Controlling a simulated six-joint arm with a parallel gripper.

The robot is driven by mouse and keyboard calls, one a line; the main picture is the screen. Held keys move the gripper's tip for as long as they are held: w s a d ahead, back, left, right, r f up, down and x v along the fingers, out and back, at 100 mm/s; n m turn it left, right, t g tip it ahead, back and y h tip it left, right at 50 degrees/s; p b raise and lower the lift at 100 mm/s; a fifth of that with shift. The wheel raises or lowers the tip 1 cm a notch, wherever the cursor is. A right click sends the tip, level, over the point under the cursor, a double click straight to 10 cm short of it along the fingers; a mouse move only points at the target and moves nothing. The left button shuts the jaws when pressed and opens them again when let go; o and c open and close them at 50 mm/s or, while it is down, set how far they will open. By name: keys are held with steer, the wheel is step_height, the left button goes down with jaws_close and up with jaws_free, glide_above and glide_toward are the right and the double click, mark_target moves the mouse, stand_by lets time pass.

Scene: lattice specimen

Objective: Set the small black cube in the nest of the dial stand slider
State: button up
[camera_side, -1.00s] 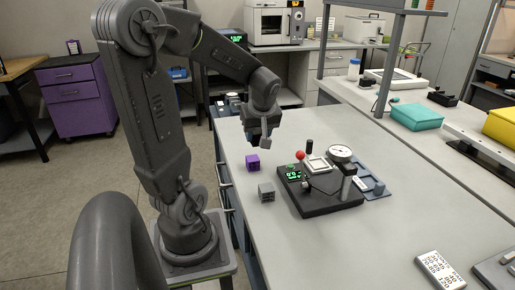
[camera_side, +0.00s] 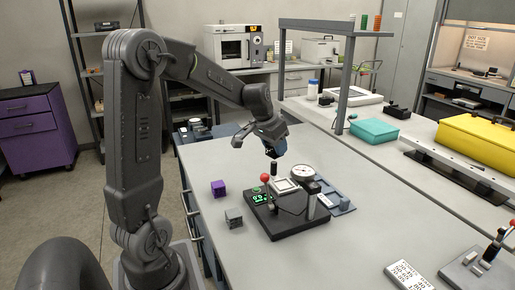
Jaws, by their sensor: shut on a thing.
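The dial stand (camera_side: 287,222) is a dark base on the bench with a round white dial (camera_side: 303,174), a red-knobbed lever (camera_side: 265,177) and a green display. A pale square frame on it, seemingly the slider's nest (camera_side: 284,186), faces up. My gripper (camera_side: 273,151) is above the back of the stand, pointing down and tilted, apart from it. It is shut on a small dark thing at its tips, apparently the black cube; the cube blends with the dark fingers and its outline is unclear. No black cube shows loose on the bench.
A purple cube (camera_side: 218,188) and a grey cube (camera_side: 233,218) lie left of the stand. A grey-blue tray (camera_side: 338,203) lies right of the stand.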

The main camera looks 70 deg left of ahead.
steer(key=shift+w+d+f+m+h, duration=0.15)
steer(key=shift+w+f+m, duration=0.4)
steer(key=shift+f, duration=1.15)
steer(key=shift+w+a+f+m+h, duration=0.1)
steer(key=shift+w+f+m+h, duration=0.3)
steer(key=shift+f, duration=1.3)
steer(key=shift+w+d+f+m+h, duration=0.1)
steer(key=shift+w+f+m, duration=0.6)
steer(key=shift+f, duration=1)
steer(key=o, duration=0.4)
steer(key=c, duration=0.4)
steer(key=shift+f, duration=0.1)
